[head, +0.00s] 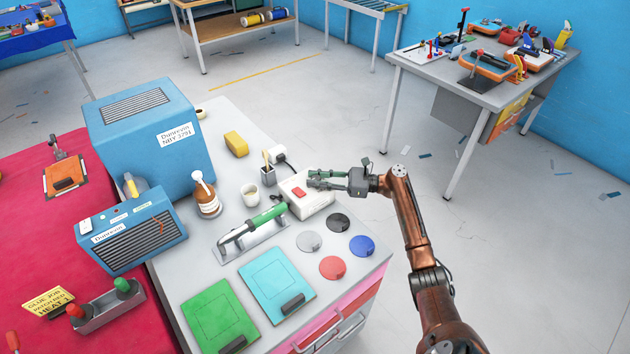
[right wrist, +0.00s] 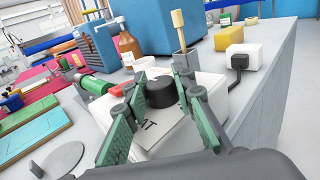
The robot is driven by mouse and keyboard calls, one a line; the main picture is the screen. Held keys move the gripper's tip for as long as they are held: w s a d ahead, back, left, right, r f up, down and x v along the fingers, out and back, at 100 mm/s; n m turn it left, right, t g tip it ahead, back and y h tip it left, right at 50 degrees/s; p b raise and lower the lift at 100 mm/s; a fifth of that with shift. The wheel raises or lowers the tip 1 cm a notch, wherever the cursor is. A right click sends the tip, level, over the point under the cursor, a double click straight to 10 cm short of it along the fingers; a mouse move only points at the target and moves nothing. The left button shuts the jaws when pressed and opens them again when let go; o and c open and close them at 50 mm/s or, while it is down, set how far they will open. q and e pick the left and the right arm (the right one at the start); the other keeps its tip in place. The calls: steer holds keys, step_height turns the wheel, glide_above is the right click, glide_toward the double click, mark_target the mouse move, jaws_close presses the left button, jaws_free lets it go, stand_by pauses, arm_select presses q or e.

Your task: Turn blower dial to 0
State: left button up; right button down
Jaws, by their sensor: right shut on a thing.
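The white blower box (head: 318,203) stands near the right edge of the grey bench, with a red switch (head: 299,192) on top. In the right wrist view the box (right wrist: 212,92) carries a black round dial (right wrist: 160,92). My right gripper (head: 318,180) reaches over the box from the right. In the wrist view its green-padded fingers (right wrist: 160,100) stand on both sides of the dial and are shut on it. Most of the dial's scale is hidden, so its setting cannot be read. The green-handled blower nozzle (head: 262,220) lies on a metal stand beside the box. My left gripper is not in view.
A white plug block (head: 279,155), a brush cup (head: 270,175) and a brown bottle (head: 206,198) stand behind the box. Coloured discs (head: 333,267) and green and cyan boards (head: 275,283) lie in front. Open floor is to the right.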

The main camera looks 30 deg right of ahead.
steer(key=shift+a+f, duration=0.1)
steer(key=shift+f, duration=0.05)
steer(key=c, duration=1.6)
jaws_free()
steer(key=v, duration=1.2)
